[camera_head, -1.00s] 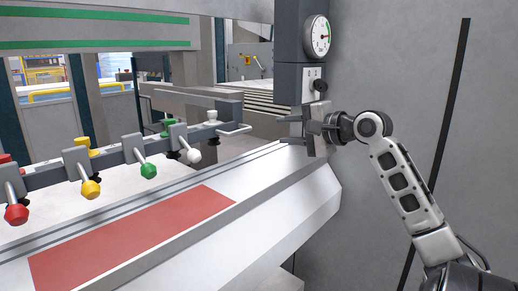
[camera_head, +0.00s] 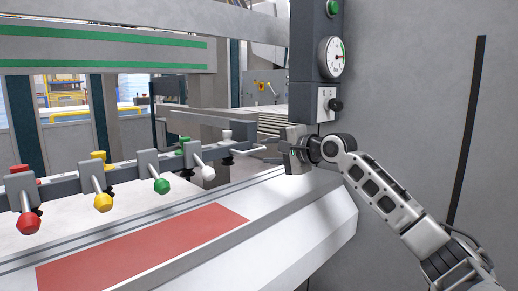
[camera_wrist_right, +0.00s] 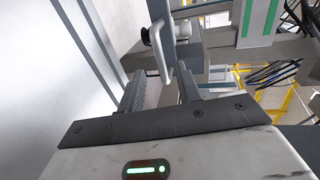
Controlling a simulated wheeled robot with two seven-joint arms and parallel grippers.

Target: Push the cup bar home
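The cup bar (camera_head: 130,168) is a grey rail with red, yellow, green and white knobbed levers, reaching in from the left above the bed. A pale loop handle (camera_head: 248,149) sits on its right end; the loop also shows in the right wrist view (camera_wrist_right: 163,62). My right gripper (camera_head: 272,150) is at the handle's right end. In the right wrist view its two fingers (camera_wrist_right: 161,92) are apart, with the lower end of the loop between or just beyond their tips. I cannot tell whether they touch it. My left gripper is not in view.
A grey column with a dial gauge (camera_head: 332,57) and a black knob (camera_head: 335,104) stands right behind my right gripper. The white bed with a red panel (camera_head: 145,247) lies below the bar. A plain wall (camera_head: 420,60) fills the right.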

